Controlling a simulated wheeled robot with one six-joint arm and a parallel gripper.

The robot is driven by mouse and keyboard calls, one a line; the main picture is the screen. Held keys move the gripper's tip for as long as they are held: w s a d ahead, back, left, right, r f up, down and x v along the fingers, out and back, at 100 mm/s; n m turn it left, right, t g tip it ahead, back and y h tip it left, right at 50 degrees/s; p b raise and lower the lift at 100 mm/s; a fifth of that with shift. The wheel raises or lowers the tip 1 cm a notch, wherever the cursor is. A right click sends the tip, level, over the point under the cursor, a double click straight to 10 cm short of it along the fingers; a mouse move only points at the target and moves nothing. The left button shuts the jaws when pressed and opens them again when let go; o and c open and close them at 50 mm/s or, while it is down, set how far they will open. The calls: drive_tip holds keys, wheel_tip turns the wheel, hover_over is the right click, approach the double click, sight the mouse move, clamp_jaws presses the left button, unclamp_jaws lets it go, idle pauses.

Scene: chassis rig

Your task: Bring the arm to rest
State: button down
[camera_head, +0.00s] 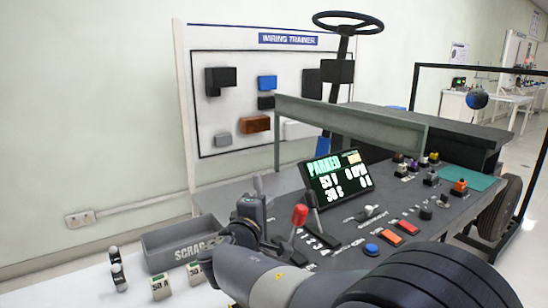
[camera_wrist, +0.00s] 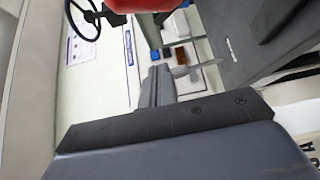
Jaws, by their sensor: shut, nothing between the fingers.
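My gripper (camera_head: 252,208) is shut and empty. In the head view it is above the left part of the grey control panel (camera_head: 340,225), left of the red-knobbed lever (camera_head: 299,215). In the wrist view the fingertips of my gripper (camera_wrist: 157,72) are together, with no object between them. The red knob (camera_wrist: 130,5) shows close at the top edge of that view. My arm reaches in from the lower right and hides part of the panel's front.
A grey scrap bin (camera_head: 165,243) stands left of my gripper, with labelled 50 A blocks (camera_head: 161,287) before it. A display (camera_head: 337,178) reads PARKED. A steering wheel (camera_head: 348,22) rises behind, beside the wiring trainer board (camera_head: 230,60). A wheel (camera_head: 500,207) is at right.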

drive_tip(key=shift+w+d+n+g+p, duration=0.3)
drive_tip(key=shift+w+n+p, duration=0.15)
drive_tip(key=shift+p, duration=1.7)
drive_tip(key=shift+w+d+f+p, duration=0.1)
drive_tip(key=shift+w+f+p, duration=0.1)
drive_tip(key=shift+p, duration=0.9)
drive_tip(key=shift+w+f+n+p, duration=0.15)
drive_tip(key=shift+f+n+p, duration=0.1)
drive_tip(key=shift+p, duration=0.2)
drive_tip(key=shift+s+b, duration=0.25)
drive_tip(key=shift+b, duration=0.9)
drive_tip(key=shift+s+b, duration=0.1)
drive_tip(key=shift+b, duration=0.8)
drive_tip(key=b, duration=0.1)
drive_tip(key=m+b, duration=0.1)
drive_tip(key=shift+s+a+r+b, duration=0.1)
drive_tip(key=shift+s+a+b, duration=0.15)
drive_tip(key=shift+a+b, duration=0.05)
